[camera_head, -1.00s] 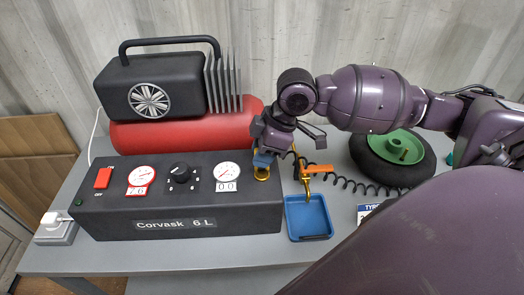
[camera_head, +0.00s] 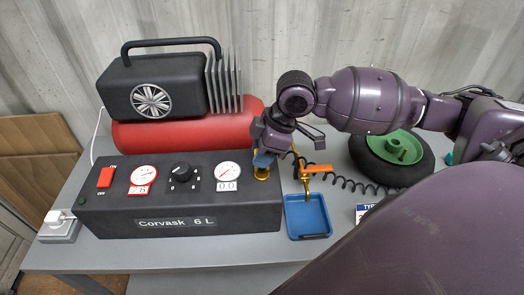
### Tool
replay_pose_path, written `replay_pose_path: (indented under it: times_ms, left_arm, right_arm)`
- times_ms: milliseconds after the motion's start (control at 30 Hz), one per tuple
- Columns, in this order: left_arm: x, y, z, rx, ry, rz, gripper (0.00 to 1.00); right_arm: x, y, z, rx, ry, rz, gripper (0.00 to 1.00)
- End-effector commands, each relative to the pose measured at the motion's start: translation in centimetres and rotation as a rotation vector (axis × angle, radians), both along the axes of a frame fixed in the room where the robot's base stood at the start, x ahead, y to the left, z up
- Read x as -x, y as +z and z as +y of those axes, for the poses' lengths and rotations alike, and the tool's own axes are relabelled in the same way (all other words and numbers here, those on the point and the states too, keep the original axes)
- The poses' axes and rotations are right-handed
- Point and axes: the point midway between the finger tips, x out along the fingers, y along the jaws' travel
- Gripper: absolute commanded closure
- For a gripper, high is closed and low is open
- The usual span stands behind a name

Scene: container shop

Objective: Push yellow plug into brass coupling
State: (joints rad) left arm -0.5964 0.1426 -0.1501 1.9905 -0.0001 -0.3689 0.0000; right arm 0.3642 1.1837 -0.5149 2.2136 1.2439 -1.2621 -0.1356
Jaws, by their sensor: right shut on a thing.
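The brass coupling (camera_head: 262,174) is a small gold fitting at the right end of the black control box (camera_head: 175,223). My right gripper (camera_head: 263,160) is directly above it, pointing down, with its blue fingertips close together at the coupling's top. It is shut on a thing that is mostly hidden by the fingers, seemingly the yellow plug. A thin yellow piece shows just right of the gripper, running toward the black coiled hose. I cannot tell whether the plug is inside the coupling or only against it. My left gripper is not in view.
A black wheel with green hub (camera_head: 398,148) lies behind right. The red tank (camera_head: 185,127) is behind the box. My right arm fills the right side.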

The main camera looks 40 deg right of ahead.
Motion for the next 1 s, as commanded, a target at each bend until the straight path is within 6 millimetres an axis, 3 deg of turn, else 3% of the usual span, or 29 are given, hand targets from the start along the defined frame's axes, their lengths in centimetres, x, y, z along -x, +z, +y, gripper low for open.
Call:
replay_pose_path:
  times_ms: [767,800,1000]
  left_arm:
    - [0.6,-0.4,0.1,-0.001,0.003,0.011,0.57]
    - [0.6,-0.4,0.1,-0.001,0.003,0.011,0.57]
    - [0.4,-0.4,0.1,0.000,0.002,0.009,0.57]
  right_arm:
    - [0.0,-1.0,0.0,0.000,0.000,-0.001,0.89]
    - [0.0,-1.0,0.0,0.000,0.000,-0.001,0.66]
    - [0.0,-1.0,0.0,0.000,0.000,-0.001,0.39]
